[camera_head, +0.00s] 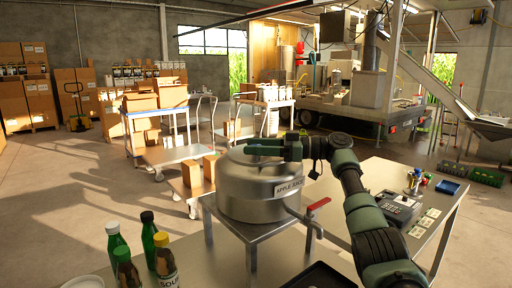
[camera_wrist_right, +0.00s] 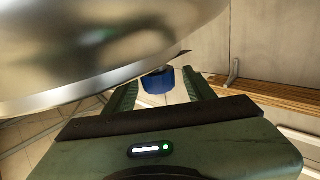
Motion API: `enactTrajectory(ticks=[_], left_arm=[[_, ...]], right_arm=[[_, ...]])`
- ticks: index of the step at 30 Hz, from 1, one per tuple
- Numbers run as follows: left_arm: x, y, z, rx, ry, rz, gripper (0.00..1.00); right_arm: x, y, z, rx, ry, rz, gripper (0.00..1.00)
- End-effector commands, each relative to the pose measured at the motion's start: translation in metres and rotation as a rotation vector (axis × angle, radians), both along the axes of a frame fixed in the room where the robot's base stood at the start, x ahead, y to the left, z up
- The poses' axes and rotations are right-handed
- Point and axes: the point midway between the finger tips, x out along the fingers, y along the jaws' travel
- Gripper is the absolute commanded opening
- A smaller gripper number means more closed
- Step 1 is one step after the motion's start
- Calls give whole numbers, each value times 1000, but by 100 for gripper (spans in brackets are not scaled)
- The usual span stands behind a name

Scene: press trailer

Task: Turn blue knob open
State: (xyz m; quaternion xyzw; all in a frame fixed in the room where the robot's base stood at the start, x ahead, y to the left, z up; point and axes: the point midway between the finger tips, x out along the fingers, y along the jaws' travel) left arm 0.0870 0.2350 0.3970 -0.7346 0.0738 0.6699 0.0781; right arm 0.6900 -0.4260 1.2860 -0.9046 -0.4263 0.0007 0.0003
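The blue knob (camera_wrist_right: 158,80) shows in the right wrist view, just beyond and between the two fingers of my right gripper (camera_wrist_right: 160,88). The fingers are spread apart, with gaps visible beside the knob; I cannot tell whether either touches it. In the head view my right gripper (camera_head: 262,148) reaches leftward across the top of the steel tank (camera_head: 250,190) labelled apple juice. The knob is hidden there. The tank's curved metal fills the upper left of the wrist view. My left gripper is out of view.
The tank stands on a metal stand and has a red lever (camera_head: 318,204). Green bottles (camera_head: 150,238) stand at front left. A side table (camera_head: 385,180) at right holds a card terminal (camera_head: 400,207) and small items. Trolleys with boxes (camera_head: 155,97) stand behind.

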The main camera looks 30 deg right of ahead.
Motion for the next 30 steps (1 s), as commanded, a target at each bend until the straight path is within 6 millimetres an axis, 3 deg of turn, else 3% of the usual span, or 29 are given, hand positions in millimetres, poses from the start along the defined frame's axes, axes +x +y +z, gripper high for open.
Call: enactTrajectory(ticks=[7,18,30], left_arm=[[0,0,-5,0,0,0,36],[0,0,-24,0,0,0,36],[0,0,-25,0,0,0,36]], right_arm=[[-6,-8,-1,0,-1,-3,54],[-43,-53,-1,1,-1,-2,54],[-50,-60,0,0,0,0,54]])
